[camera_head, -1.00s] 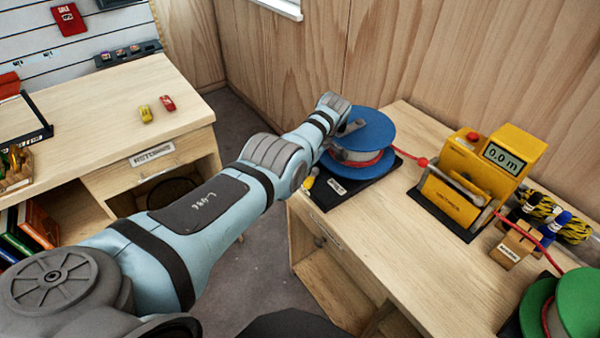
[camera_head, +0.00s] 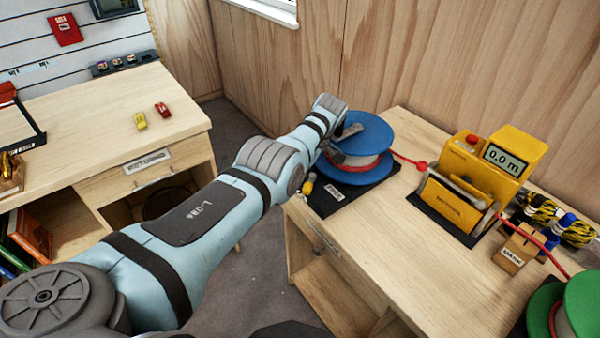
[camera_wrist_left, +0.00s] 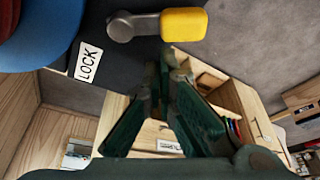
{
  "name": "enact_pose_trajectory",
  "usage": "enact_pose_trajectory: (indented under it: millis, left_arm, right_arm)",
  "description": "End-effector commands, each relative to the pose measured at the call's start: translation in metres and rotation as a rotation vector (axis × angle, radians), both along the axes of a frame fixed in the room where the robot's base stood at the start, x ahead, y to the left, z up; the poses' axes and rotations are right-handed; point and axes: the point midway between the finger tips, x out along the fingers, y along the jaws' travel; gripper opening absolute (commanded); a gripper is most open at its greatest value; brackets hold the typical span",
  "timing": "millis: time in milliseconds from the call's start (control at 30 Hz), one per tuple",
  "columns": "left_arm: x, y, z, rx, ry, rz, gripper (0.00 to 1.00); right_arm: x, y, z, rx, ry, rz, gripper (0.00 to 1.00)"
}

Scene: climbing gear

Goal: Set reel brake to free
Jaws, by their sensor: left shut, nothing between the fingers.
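The blue reel (camera_head: 362,138) stands on a black base at the left end of the right-hand bench. Its brake lever has a grey pivot and a yellow grip (camera_head: 308,186). In the left wrist view the yellow grip (camera_wrist_left: 184,24) points right from the pivot, and a white LOCK label (camera_wrist_left: 88,62) lies on the base below and left of the pivot. My left gripper (camera_wrist_left: 167,62) is shut and empty, its tips just beside the yellow grip; I cannot tell whether they touch. In the head view my arm's end hides most of the gripper. My right gripper is not in view.
A yellow meter (camera_head: 470,180) reading 0.0 m stands right of the reel, with a red cord running to it. A green reel (camera_head: 578,310) and coiled ropes are farther right. A second bench (camera_head: 90,115) stands at left, with a floor gap between the benches.

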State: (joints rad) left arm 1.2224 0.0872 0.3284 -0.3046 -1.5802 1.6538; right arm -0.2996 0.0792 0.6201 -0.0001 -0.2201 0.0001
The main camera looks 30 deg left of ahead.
Motion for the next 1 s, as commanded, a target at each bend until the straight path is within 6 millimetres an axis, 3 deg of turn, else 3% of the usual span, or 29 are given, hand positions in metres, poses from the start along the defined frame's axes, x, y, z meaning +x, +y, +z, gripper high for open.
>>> enact_pose_trajectory:
  millis: [167,200,367,600,1000]
  left_arm:
    - [-0.007,0.035,0.004,0.002,-0.001,0.009,0.00]
    - [-0.006,0.035,0.012,0.001,-0.003,0.005,0.00]
    - [-0.002,0.020,0.051,0.001,-0.003,0.004,0.00]
    - [0.000,0.006,0.087,0.001,-0.002,0.006,0.00]
    - [0.001,0.003,0.095,0.001,0.000,0.006,0.00]
  right_arm:
    - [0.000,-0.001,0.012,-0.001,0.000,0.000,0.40]
    - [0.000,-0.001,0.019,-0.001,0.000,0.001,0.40]
    - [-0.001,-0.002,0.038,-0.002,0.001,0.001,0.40]
    - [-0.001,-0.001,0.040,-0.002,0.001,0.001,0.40]
    - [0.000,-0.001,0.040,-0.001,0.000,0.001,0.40]
